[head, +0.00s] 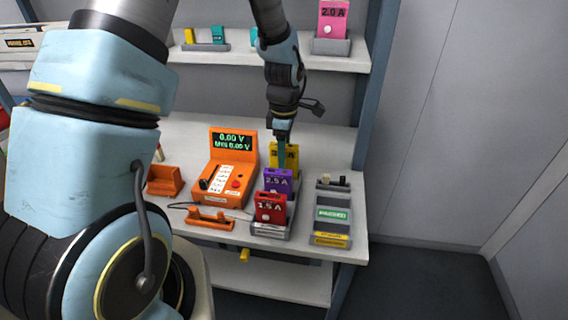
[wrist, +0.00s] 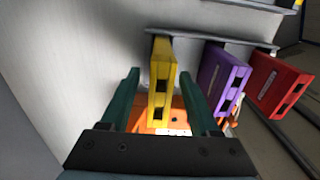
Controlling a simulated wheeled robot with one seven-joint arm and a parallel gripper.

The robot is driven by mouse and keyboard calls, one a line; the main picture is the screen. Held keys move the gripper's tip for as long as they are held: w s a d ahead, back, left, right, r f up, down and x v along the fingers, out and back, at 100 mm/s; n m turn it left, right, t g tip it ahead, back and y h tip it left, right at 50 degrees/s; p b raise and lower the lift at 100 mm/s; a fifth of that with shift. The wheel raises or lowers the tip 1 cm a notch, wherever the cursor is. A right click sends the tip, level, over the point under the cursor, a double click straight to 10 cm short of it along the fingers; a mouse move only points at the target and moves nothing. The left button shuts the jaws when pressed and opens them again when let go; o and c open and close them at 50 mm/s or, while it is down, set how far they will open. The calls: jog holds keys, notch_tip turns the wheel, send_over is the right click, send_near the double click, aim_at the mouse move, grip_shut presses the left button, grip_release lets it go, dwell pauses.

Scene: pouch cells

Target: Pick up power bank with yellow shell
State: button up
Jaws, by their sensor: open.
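The power bank with the yellow shell (head: 290,156) stands upright at the back of a row of power banks on the workbench. In the wrist view the yellow power bank (wrist: 161,80) lies between the two green fingers of my gripper (wrist: 163,95). My gripper (head: 282,150) is open, with a finger on each side of it; I cannot tell whether either finger touches it. In the head view my gripper hides part of its left side.
A purple 2.5 A power bank (head: 278,182) and a red 1.5 A one (head: 270,208) stand in front of the yellow one. An orange meter (head: 228,172) is to the left. A grey tray (head: 333,200) is to the right. A shelf (head: 320,62) with a pink power bank (head: 331,22) is above.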

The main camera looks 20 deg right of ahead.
jog(key=shift+c, duration=0.4)
grip_shut()
